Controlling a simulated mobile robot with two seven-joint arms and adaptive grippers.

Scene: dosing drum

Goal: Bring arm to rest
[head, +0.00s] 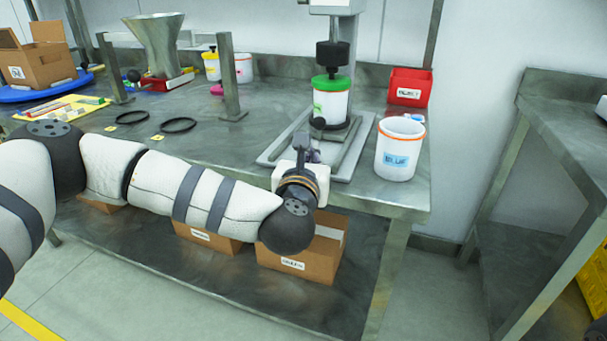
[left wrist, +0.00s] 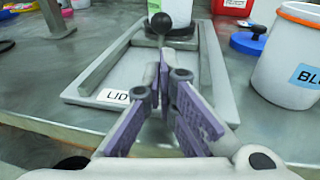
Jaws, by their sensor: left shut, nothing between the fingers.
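My left arm reaches in from the left in the head view, over the front edge of the steel bench (head: 225,150). Its gripper (head: 308,153) is shut and empty, just in front of the press stand (head: 270,152). In the left wrist view, the purple-padded fingers (left wrist: 172,118) point toward the stand's base (left wrist: 90,85), which has a label reading LID. A white jar with a green lid (head: 331,84) stands under the black press head (head: 332,54).
A white tub labelled BLUE (head: 401,150) stands right of the press, near the bench corner. A blue lid (left wrist: 247,42) lies beside it. A red bin (head: 409,87) is behind. Cardboard boxes (head: 322,258) sit on the lower shelf. Black rings (head: 179,125) lie left on the bench.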

